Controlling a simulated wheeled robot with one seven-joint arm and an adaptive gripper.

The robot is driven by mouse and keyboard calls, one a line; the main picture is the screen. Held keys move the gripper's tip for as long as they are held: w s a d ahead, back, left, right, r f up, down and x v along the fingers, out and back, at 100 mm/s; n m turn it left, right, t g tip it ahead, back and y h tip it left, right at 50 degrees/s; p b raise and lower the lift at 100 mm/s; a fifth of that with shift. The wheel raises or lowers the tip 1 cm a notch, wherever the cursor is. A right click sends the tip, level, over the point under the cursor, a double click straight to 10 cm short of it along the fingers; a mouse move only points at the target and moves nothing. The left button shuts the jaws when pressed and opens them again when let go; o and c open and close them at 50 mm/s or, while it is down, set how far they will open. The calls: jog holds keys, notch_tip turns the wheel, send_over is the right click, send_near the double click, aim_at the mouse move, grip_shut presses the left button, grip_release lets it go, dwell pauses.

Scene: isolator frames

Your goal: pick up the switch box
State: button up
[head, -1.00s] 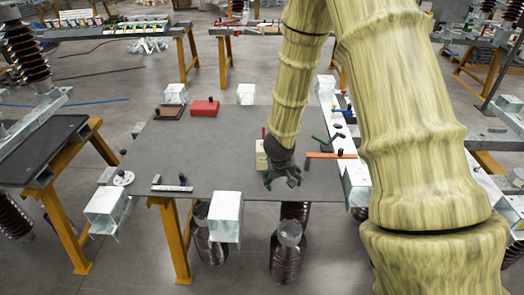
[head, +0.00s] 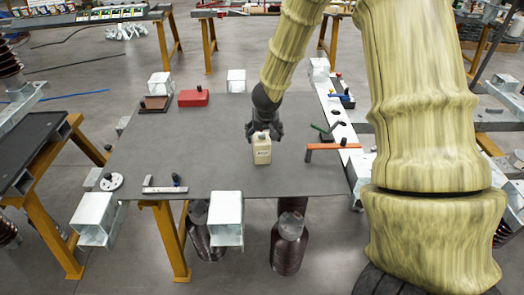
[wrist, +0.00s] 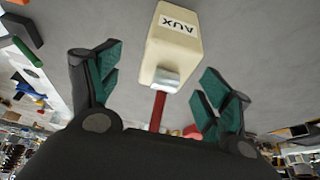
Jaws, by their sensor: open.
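The switch box (head: 262,153) is a small cream box standing upright on the dark grey table. In the wrist view the switch box (wrist: 172,45) shows "AUX" lettering, a light grey fitting and a red lever (wrist: 157,110) pointing toward my palm. My gripper (head: 264,130) is at the top of the box, from behind it in the head view. In the wrist view my gripper (wrist: 160,68) is open, its green-padded fingers spread on either side of the lever and fitting. I see no finger contact with the box. The lever is hidden in the head view.
On the table (head: 215,150) are a red box (head: 193,98), a brown block (head: 156,103) and a steel angle piece (head: 165,189). An orange-red handle (head: 333,146) and a green handle (head: 322,132) lie to the right. The table's middle left is clear.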

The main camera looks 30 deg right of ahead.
jog(key=shift+w+a+f, duration=0.1)
jog(key=shift+w+f, duration=0.6)
jog(key=shift+f, duration=0.1)
jog(key=shift+s+f+b, duration=0.15)
jog(key=shift+f+b, duration=0.2)
jog(key=shift+f, duration=0.2)
jog(key=x, duration=0.3)
jog(key=shift+w, duration=0.3)
jog(key=shift+s+r, duration=0.15)
jog(key=shift+s, duration=0.05)
jog(key=shift+c, duration=0.6)
jog(key=shift+w, duration=0.1)
jog(key=c, duration=1.3)
